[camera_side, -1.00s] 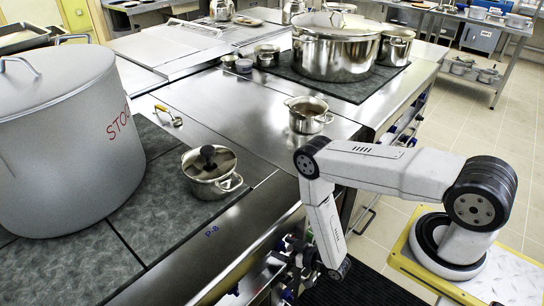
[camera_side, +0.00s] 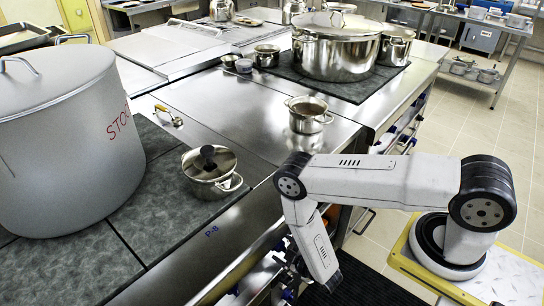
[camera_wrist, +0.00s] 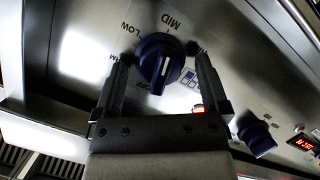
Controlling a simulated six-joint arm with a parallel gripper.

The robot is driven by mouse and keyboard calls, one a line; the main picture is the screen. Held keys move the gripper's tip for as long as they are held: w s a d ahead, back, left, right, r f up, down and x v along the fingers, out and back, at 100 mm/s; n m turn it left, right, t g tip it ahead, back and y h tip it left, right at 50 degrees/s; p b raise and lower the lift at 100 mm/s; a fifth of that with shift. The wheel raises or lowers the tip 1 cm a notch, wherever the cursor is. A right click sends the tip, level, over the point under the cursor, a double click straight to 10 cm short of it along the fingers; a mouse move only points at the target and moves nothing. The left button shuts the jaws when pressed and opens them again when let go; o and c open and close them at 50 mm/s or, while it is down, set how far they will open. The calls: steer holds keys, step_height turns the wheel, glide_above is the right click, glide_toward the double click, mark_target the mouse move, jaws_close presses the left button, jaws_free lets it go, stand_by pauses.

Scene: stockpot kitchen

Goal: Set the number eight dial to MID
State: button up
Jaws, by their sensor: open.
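A dark blue dial (camera_wrist: 155,62) with a white pointer line sits on the steel front panel in the wrist view. The words LOW, MID and OFF are printed around it, and another label is partly hidden at the left. The white line lies on the side toward OFF; its exact setting is hard to tell. My gripper (camera_wrist: 158,62) is open, with one finger on each side of the dial and a visible gap to it. In the side view, a P-8 mark (camera_side: 212,231) is on the stove edge, and my arm hides part of the panel.
A small lidded pot (camera_side: 208,172) and the big stockpot (camera_side: 62,145) stand on the stove. A small pot (camera_side: 308,115) stands farther back.

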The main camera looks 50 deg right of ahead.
steer(key=n+h, duration=0.1)
steer(key=n, duration=0.1)
steer(key=shift+a+n, duration=0.1)
steer(key=shift+n, duration=0.3)
steer(key=v, duration=0.8)
steer(key=w+a+m+g+y, duration=0.2)
steer(key=w+a+g+y, duration=0.1)
steer(key=a+g, duration=0.3)
steer(key=shift+s+a+r+g+y, duration=0.6)
steer(key=shift+s+a+r+g, duration=0.4)
steer(key=shift+a+r+g, duration=1.65)
steer(key=d+r+m, duration=0.1)
steer(key=d+r, duration=0.3)
steer(key=r, duration=0.3)
steer(key=d+r+m, duration=0.2)
steer(key=d+r, duration=0.1)
steer(key=r, duration=0.5)
steer(key=w+d+r+m+h, duration=0.1)
steer(key=d+r+m, duration=0.1)
steer(key=d+r, duration=0.2)
steer(key=shift+d+r+g, duration=0.3)
steer(key=shift+r+g, duration=0.15)
steer(key=shift+r, duration=1.35)
